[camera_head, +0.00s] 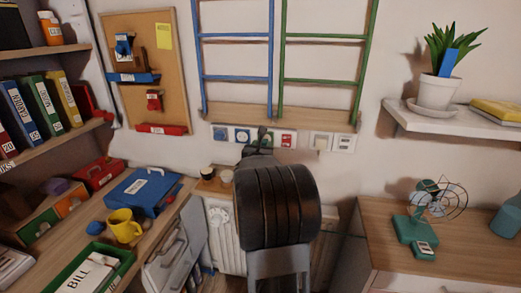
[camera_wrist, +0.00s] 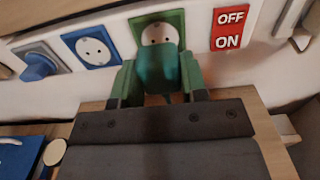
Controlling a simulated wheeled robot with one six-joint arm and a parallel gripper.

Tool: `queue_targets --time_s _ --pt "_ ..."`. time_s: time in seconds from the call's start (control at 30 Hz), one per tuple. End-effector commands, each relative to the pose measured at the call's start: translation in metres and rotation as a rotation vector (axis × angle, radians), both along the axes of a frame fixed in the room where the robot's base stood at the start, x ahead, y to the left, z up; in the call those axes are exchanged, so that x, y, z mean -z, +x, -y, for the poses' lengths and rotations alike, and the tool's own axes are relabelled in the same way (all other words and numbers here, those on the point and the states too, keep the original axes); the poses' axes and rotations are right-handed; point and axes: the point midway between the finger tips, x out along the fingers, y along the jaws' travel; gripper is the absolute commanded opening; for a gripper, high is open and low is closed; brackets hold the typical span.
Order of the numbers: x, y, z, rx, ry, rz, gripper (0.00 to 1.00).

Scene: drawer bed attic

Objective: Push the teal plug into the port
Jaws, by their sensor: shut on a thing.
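The teal plug (camera_wrist: 160,68) is between the fingers of my gripper (camera_wrist: 160,78), which is shut on it. The port, a white round socket in a green frame (camera_wrist: 172,18), is on the wall strip straight ahead of the plug. The plug overlaps the lower part of the socket face in the wrist view; I cannot tell whether its pins touch or enter it. In the head view my gripper (camera_head: 262,137) is small and dark in front of the strip, and my arm hides the plug and most of the port.
A blue-framed socket (camera_wrist: 93,50) and a blue plug (camera_wrist: 38,66) are left of the port. A red OFF/ON switch (camera_wrist: 229,27) is close on its right. A wooden ledge (camera_wrist: 255,98) lies below. Blue and green ladders (camera_head: 238,78) stand above the strip.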

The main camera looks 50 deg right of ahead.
Motion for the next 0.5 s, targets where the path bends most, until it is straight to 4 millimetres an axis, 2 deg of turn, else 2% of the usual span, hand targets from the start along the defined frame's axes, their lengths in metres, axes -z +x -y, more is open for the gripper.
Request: queue_targets --time_s 0.2,0.5 --pt "-0.001 0.007 0.012 0.000 -0.001 -0.001 0.19" --pt "0.000 0.011 0.019 0.000 -0.001 0.001 0.19"
